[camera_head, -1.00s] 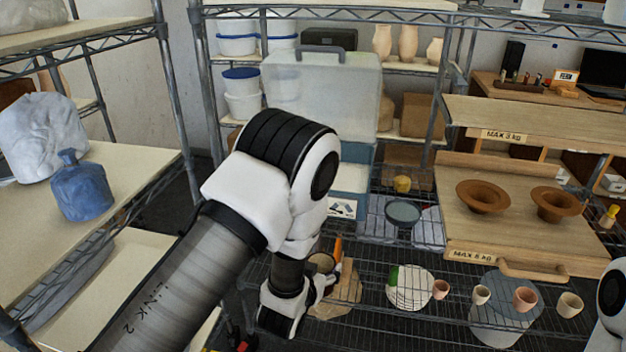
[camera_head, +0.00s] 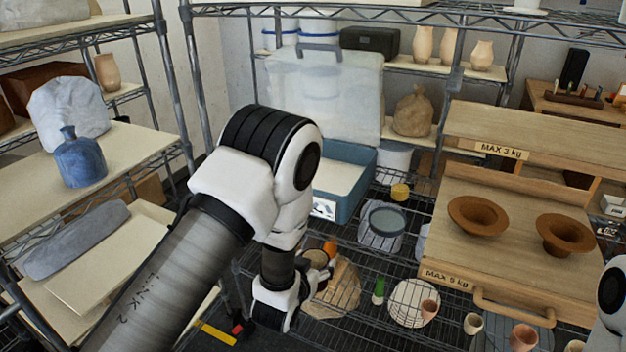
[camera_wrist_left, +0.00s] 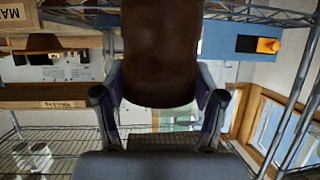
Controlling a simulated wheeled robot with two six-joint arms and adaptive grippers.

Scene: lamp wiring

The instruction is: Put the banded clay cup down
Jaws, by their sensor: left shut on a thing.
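My left gripper (camera_head: 318,270) is low over the wire rack in the head view, mostly behind my own wrist. In the left wrist view, its two fingers (camera_wrist_left: 160,104) are shut on a dark brown, smooth, round-ended thing (camera_wrist_left: 158,55), which fits the clay cup. No band shows on the part in view, and its upper end runs out of the picture. My right gripper is out of view; only a piece of that arm shows at the right edge.
Two brown flared bowls (camera_head: 478,215) sit on a wooden board (camera_head: 510,191) at the right. A blue bin (camera_head: 343,180) and a grey-blue dish (camera_head: 387,221) are behind.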

